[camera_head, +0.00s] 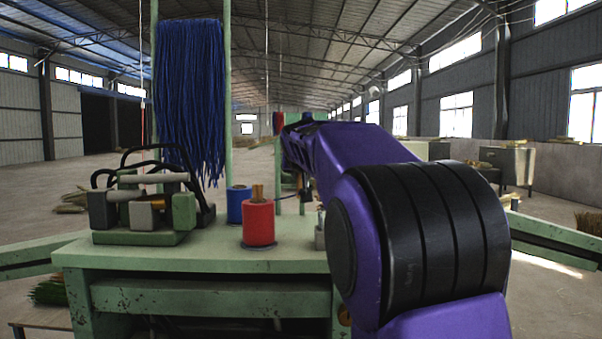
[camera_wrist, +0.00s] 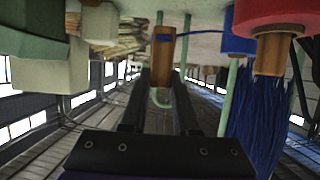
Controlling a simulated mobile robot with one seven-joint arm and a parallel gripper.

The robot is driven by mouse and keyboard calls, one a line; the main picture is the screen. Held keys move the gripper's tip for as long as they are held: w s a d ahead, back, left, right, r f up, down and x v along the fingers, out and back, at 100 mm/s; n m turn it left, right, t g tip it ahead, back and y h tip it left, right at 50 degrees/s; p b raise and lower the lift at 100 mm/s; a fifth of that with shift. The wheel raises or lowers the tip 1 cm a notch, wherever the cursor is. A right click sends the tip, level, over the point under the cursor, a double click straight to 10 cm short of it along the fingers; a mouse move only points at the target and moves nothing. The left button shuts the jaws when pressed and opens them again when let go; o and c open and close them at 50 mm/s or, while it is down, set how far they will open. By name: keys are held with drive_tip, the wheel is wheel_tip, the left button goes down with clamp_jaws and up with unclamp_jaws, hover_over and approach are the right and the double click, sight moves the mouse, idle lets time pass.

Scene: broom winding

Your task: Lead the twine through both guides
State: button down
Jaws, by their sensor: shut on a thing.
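My gripper (camera_wrist: 162,74) shows in the wrist view, its two dark fingers closed on a brown wooden piece (camera_wrist: 162,45). A pale green curved piece (camera_wrist: 160,100) shows between the fingers; I cannot tell whether it is a guide. A red spool (camera_head: 258,224) and a blue spool (camera_head: 238,205) stand on the green bench (camera_head: 215,257). They also show in the wrist view as the red spool (camera_wrist: 285,12) and the blue spool (camera_wrist: 238,45).
A machine block with dark hoses (camera_head: 143,205) stands at the bench's left. Blue strands (camera_head: 190,95) hang behind the bench, beside a green post (camera_head: 228,80). Green rails (camera_head: 550,236) extend sideways. Bare bench top shows between the machine block and the spools.

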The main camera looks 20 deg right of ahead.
drive_tip(key=s+d+b, duration=0.2)
drive_tip(key=s+d, duration=0.5)
drive_tip(key=s, duration=0.4)
drive_tip(key=shift+b, duration=0.35)
idle(0.5)
wheel_tip(320, 180, down, 2)
drive_tip(key=shift+f+b, duration=0.1)
drive_tip(key=shift+b, duration=0.95)
drive_tip(key=shift+d, duration=0.15)
drive_tip(key=d+b, duration=0.1)
drive_tip(key=d, duration=1.3)
drive_tip(key=shift+w, duration=0.25)
drive_tip(key=shift+d+f, duration=0.1)
idle(0.5)
